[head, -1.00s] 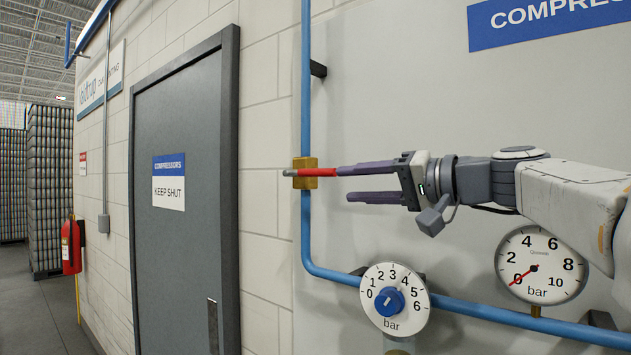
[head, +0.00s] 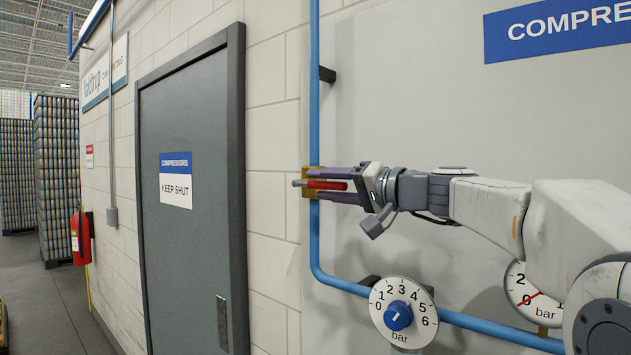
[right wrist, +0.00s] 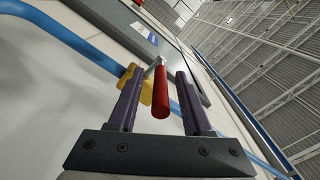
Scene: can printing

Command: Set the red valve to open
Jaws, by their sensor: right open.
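The red valve is a brass body (head: 307,193) on the vertical blue pipe, with a red lever handle (head: 327,184). The lever lies level, across the pipe, with its red grip pointing right and its grey end at the left. My right gripper (head: 314,185) is open around the lever, one finger above it and one below. In the right wrist view the red handle (right wrist: 161,93) lies between the two spread fingers of my right gripper (right wrist: 158,73), with gaps on both sides. The brass body (right wrist: 146,92) shows yellow beyond the fingertips. My left gripper is out of view.
A blue regulator knob (head: 398,315) on a dial sits below, beside the bent blue pipe (head: 480,325). A pressure gauge (head: 523,284) is partly hidden by my right arm. A grey door (head: 190,250) stands to the left, and a fire extinguisher (head: 80,237) hangs beyond it.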

